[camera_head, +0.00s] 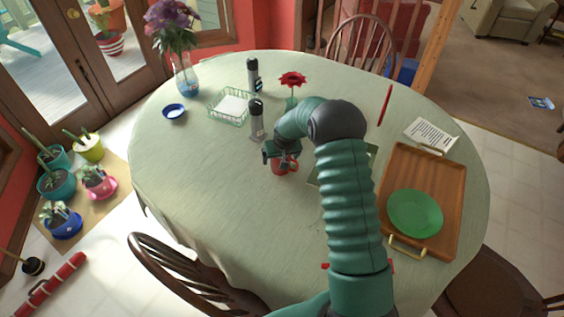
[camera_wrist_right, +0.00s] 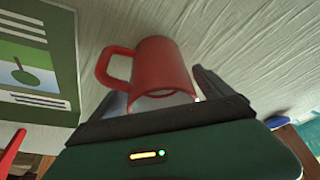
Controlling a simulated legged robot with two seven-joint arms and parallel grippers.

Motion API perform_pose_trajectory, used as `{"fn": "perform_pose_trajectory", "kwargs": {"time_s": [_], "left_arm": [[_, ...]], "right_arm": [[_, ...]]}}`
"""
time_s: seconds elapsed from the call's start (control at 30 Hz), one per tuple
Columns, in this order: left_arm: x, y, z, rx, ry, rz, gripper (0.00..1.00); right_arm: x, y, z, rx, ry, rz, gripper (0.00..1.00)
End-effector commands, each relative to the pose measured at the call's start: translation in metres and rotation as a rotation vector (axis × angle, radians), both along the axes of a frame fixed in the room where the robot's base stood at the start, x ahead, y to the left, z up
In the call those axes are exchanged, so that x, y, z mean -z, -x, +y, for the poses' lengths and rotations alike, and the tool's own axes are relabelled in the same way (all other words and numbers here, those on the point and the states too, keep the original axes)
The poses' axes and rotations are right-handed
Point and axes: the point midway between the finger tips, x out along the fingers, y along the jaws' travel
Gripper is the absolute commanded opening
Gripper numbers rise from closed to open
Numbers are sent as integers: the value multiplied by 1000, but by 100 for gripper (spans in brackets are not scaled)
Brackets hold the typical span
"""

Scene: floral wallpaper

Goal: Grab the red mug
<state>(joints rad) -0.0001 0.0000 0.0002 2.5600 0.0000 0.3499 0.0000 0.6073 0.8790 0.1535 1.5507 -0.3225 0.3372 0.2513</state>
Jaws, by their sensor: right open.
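The red mug (camera_head: 284,168) stands on the pale green tablecloth near the middle of the table, partly covered by my right gripper (camera_head: 281,153) in the head view. In the right wrist view the red mug (camera_wrist_right: 160,68) sits between the two open fingers of the right gripper (camera_wrist_right: 163,92), with its handle toward the left. The fingers are on either side of it; I cannot tell whether they touch it. My left gripper is not in view.
A wooden tray (camera_head: 450,180) with a green plate (camera_head: 415,212) is right.

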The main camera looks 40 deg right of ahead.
Motion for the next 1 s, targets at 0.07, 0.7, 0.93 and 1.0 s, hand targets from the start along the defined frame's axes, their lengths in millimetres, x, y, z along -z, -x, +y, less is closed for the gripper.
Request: {"fn": "perform_pose_trajectory", "kwargs": {"time_s": [0.07,0.7,0.93,1.0], "left_arm": [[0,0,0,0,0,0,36],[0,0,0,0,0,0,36],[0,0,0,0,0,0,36],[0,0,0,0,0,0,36]], "right_arm": [[-1,0,1,0,0,0,90],[0,0,-1,0,0,0,11],[-1,0,-1,0,0,1,11],[-5,0,-1,0,0,0,11]]}}
